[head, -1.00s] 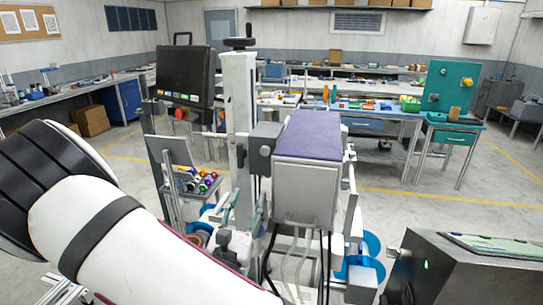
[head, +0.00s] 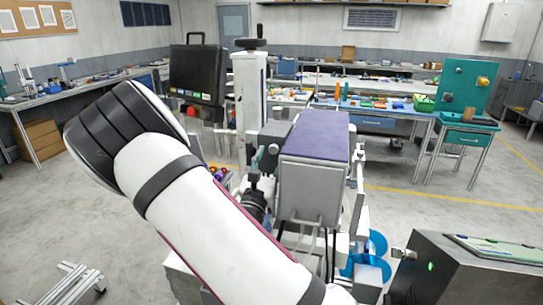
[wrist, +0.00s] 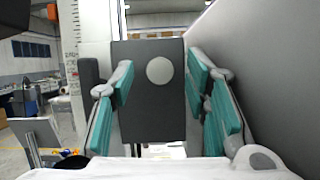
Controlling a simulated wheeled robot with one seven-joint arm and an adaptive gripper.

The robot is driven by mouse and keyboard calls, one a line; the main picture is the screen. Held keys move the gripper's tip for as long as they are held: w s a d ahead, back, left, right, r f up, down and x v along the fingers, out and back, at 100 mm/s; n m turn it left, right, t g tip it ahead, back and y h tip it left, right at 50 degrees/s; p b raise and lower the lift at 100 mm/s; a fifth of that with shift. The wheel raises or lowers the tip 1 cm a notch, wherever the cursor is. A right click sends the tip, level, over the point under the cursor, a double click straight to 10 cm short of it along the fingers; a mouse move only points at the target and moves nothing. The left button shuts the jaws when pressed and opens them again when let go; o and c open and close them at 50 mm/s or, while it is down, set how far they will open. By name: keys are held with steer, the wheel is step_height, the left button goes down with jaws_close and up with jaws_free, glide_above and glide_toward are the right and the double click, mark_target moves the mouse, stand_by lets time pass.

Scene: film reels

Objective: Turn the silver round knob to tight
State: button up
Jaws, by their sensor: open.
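The silver round knob (wrist: 160,70) shows as a pale disc on a dark grey block (wrist: 150,110) in the wrist view. In the head view the knob (head: 272,149) is on the left side of the block beside the grey box with a purple top (head: 316,137). My gripper (wrist: 162,76) is open. Its teal-padded fingers stand left and right of the knob in the wrist view, with visible gaps to it. I cannot tell how far the fingertips are from it in depth. In the head view my arm hides much of the gripper.
A white column (head: 249,95) stands behind the block, with a black case (head: 197,75) to its left. The grey box wall rises close along the right of the wrist view. Blue reels (head: 377,243) sit low right, near a dark cabinet (head: 468,270).

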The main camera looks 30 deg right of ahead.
steer(key=shift+w+d, duration=0.1)
steer(key=shift+w, duration=0.05)
jaws_close()
steer(key=shift+r+m, duration=0.1)
steer(key=shift+m, duration=0.2)
